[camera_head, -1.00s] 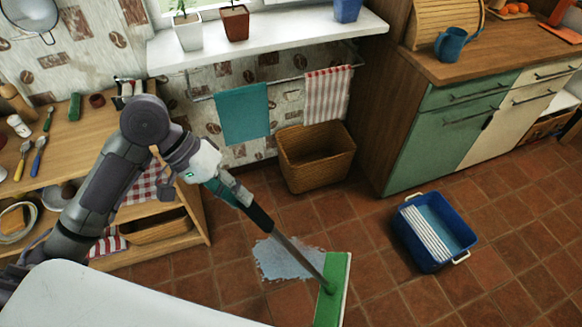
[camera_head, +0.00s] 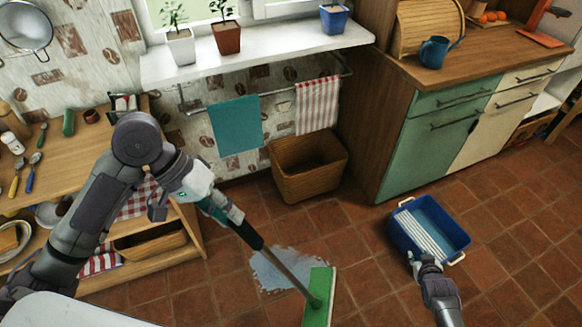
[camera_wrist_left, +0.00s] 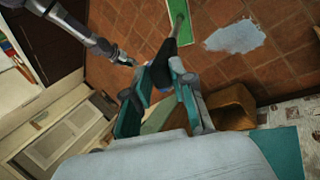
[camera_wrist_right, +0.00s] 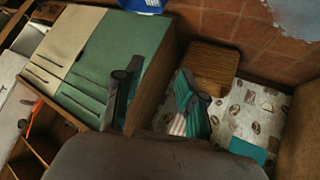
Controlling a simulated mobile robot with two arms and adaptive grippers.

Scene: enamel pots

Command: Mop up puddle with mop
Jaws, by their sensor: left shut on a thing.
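My left gripper (camera_head: 212,203) is shut on the upper handle of the mop (camera_head: 282,268), which slants down to a flat green head (camera_head: 318,297) on the floor. The pale blue puddle (camera_head: 268,272) lies left of the mop head and partly under the shaft. In the left wrist view the mop head (camera_wrist_left: 178,36) is beside the puddle (camera_wrist_left: 236,37). My right gripper (camera_head: 427,264) is at the near side of the blue bucket (camera_head: 405,236), seen from above. Its fingers are apart and empty in the right wrist view (camera_wrist_right: 158,92); whether it touches the bucket is unclear.
A wicker basket (camera_head: 308,168) stands below the hanging towels (camera_head: 235,126). The green and cream cabinet (camera_head: 425,150) borders the floor at the back right. A wooden shelf unit (camera_head: 150,262) stands at the left. Tiled floor is clear between mop and bucket.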

